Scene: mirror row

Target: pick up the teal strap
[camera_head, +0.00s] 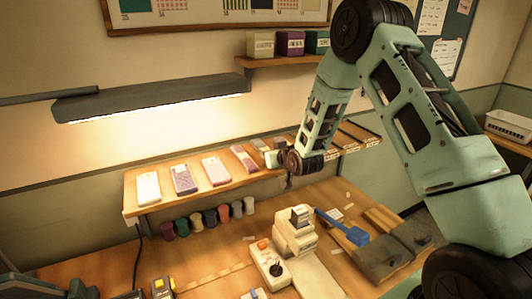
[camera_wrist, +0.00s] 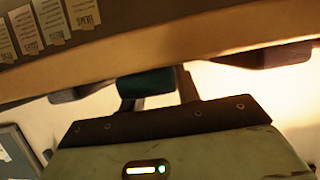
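A dark teal strap end (camera_wrist: 147,82) shows in the wrist view, just under the front edge of the shelf. My gripper (camera_wrist: 158,88) is close to it, with its two dark fingers standing apart. The right finger runs up beside the strap's right end. The strap overlaps the tip of the left finger, so I cannot tell whether either finger touches it. My wrist hides part of this area.
The shelf (camera_head: 160,205) holds several pale and purple pieces to the left and labelled slots to the right. Coloured spools (camera_head: 209,217) hang below it. A lamp (camera_head: 150,98) hangs at left.

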